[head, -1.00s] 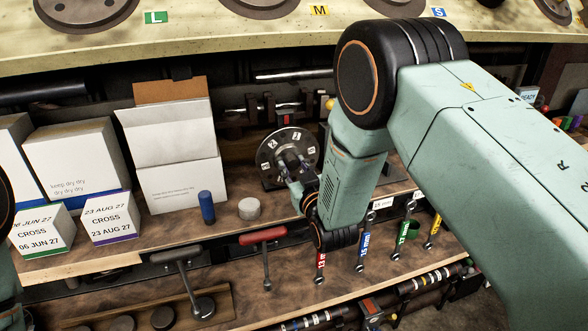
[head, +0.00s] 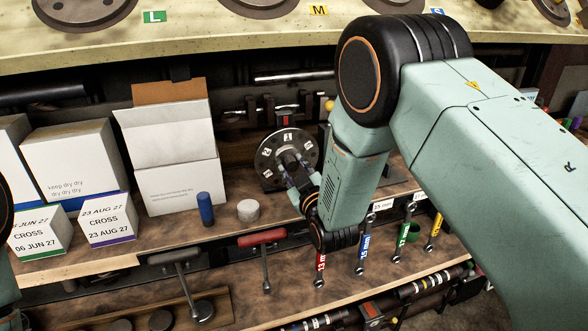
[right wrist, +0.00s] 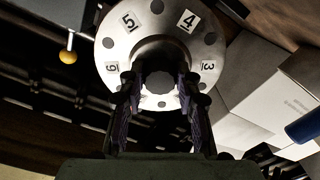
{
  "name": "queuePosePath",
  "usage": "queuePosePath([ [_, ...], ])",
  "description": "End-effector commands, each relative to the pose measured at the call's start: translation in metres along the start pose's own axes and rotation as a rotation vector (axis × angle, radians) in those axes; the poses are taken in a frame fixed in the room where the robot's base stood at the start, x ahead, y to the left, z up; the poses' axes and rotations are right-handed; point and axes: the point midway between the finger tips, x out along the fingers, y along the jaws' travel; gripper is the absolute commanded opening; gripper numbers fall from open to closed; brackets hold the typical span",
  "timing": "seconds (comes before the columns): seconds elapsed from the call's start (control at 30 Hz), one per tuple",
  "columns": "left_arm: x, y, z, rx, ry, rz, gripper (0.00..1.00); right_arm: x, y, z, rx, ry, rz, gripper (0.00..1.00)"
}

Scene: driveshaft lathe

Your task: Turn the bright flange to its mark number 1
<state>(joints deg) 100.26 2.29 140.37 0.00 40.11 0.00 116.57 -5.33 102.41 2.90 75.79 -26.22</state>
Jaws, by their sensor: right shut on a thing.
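The bright flange (head: 265,167) is a round metal disc with holes and white number plates, standing upright at the back of the bench. In the head view plate 1 is at its top, just under a red marker (head: 286,121), and plate 2 is to the left. My right gripper (head: 291,168) is shut on the flange's central hub. The right wrist view shows the flange (right wrist: 160,45) with plates 3, 4, 5 and 6, and both fingers (right wrist: 160,88) at the hub. Part of the disc is hidden behind my gripper. My left gripper is out of view.
White boxes (head: 180,185) stand to the left of the flange. A blue cylinder (head: 205,208) and a pale round piece (head: 248,210) stand in front. Wrenches (head: 362,245) hang along the bench edge at right, near my right forearm. A red-handled lever (head: 262,238) stands below.

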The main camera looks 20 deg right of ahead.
Motion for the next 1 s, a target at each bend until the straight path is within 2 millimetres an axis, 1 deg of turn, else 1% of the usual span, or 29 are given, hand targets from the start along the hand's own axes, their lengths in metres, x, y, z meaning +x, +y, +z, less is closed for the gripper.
queuePosePath([
  [0.03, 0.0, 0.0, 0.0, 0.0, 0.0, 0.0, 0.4, 0.001, 0.001, -0.003, -0.003, 0.008, 0.003, 0.0],
  [0.13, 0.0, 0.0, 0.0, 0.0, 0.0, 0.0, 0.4, 0.001, 0.001, -0.003, -0.002, 0.008, 0.003, 0.0],
  [0.17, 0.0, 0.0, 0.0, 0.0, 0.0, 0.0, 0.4, 0.001, 0.001, -0.003, -0.002, 0.008, 0.003, 0.36],
  [0.4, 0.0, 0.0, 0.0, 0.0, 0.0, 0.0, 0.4, 0.001, 0.001, -0.002, -0.001, 0.005, 0.002, 0.56],
  [0.77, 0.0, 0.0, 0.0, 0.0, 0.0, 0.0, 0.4, -0.003, 0.0, -0.001, 0.0, 0.002, 0.0, 0.56],
  [0.87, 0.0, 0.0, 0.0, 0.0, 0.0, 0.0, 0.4, -0.012, 0.0, 0.0, 0.0, 0.0, -0.001, 0.56],
  [1.0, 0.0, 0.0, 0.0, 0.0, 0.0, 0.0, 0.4, -0.034, -0.001, 0.0, -0.001, -0.002, -0.002, 0.56],
])
